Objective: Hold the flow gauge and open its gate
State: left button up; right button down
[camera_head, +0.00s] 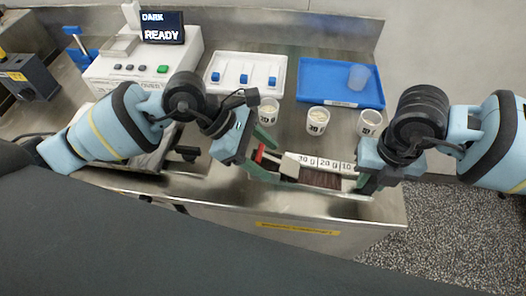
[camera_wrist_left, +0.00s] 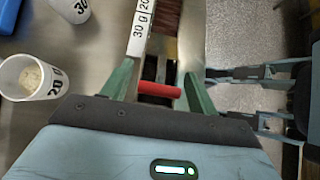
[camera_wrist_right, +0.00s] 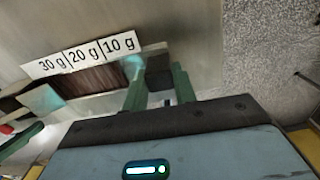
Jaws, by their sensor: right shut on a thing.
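The flow gauge (camera_head: 325,180) is a long trough with a dark brown channel and a white strip marked 30 g, 20 g, 10 g. It lies along the front of the steel table and also shows in the right wrist view (camera_wrist_right: 95,80). My right gripper (camera_wrist_right: 160,85) is shut on the dark block at the gauge's 10 g end. The red gate handle (camera_head: 260,153) is at the 30 g end. My left gripper (camera_wrist_left: 158,80) is open there, with the red bar (camera_wrist_left: 160,90) between its spread fingers. Whether a finger touches the bar is unclear.
Behind the gauge stand white cups (camera_head: 318,120) of pale grains. A white tray (camera_head: 245,74) with blue pieces and a blue tray (camera_head: 340,84) with a cup lie further back. A machine (camera_head: 145,60) reading READY stands at left. The table's front edge is close.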

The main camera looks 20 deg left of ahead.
pick_arm(q)
jog(key=shift+o, duration=1)
jog(key=v, duration=1.2)
pick_arm(e)
jog(key=c, duration=1)
grip_release()
jog(key=shift+c, duration=0.2)
notch_tip(320, 180, up, 12)
pick_arm(q)
jog(key=shift+r, duration=0.1)
pick_arm(e)
jog(key=shift+r, duration=0.1)
